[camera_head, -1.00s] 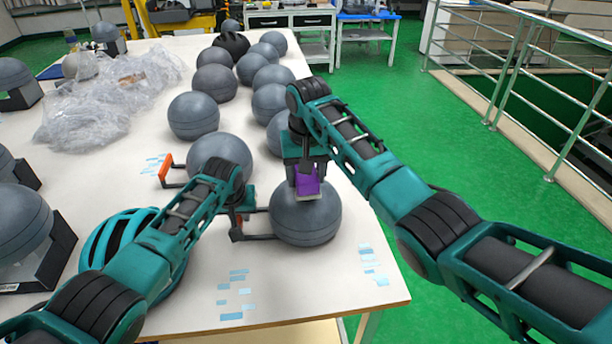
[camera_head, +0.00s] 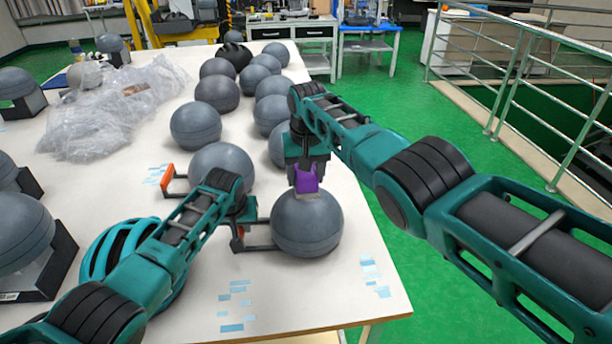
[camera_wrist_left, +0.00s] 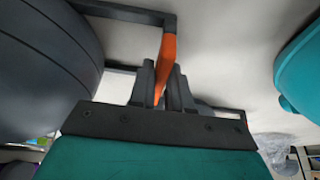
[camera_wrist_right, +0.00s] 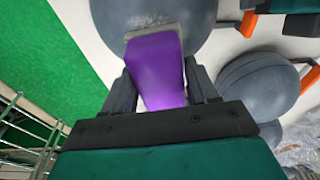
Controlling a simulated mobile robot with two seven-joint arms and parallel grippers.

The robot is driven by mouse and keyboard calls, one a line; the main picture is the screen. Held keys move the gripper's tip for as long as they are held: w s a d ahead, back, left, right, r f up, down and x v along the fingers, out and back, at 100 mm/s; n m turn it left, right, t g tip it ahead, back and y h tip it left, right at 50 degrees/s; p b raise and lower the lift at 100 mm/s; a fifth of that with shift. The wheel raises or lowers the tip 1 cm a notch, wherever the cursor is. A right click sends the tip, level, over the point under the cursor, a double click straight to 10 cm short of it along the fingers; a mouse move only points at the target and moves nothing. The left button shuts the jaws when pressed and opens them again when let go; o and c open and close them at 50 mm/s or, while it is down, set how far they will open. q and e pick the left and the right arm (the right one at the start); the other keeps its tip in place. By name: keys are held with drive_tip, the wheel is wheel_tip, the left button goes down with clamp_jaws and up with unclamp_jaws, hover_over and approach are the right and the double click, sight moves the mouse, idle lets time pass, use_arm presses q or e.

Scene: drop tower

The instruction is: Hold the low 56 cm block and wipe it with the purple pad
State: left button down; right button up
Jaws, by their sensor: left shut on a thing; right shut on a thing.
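The low block is a round grey dome (camera_head: 306,224) near the front right of the table, with a dark bracket and an orange handle (camera_wrist_left: 167,57) on its left side. My left gripper (camera_head: 238,226) is shut on that handle; its fingers show close around the handle in the left wrist view (camera_wrist_left: 160,88). My right gripper (camera_head: 306,166) is shut on the purple pad (camera_head: 306,183), above the dome. In the right wrist view the pad (camera_wrist_right: 155,68) reaches the dome (camera_wrist_right: 190,22) with its pale underside at the dome's surface; firm contact is hard to tell.
Another grey dome (camera_head: 221,165) with an orange handle (camera_head: 167,180) stands just behind, among several more. A teal helmet (camera_head: 118,250) lies beneath my left arm. Clear plastic wrap (camera_head: 110,110) covers the back left. The table's right edge is close to the block.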

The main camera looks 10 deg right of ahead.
drive_tip(key=shift+d+f, duration=0.15)
drive_tip(key=shift+f, duration=0.15)
drive_tip(key=shift+r, duration=3.65)
drive_tip(key=shift+f, duration=0.1)
drive_tip(key=shift+f, duration=2.35)
drive_tip(key=shift+f, duration=0.95)
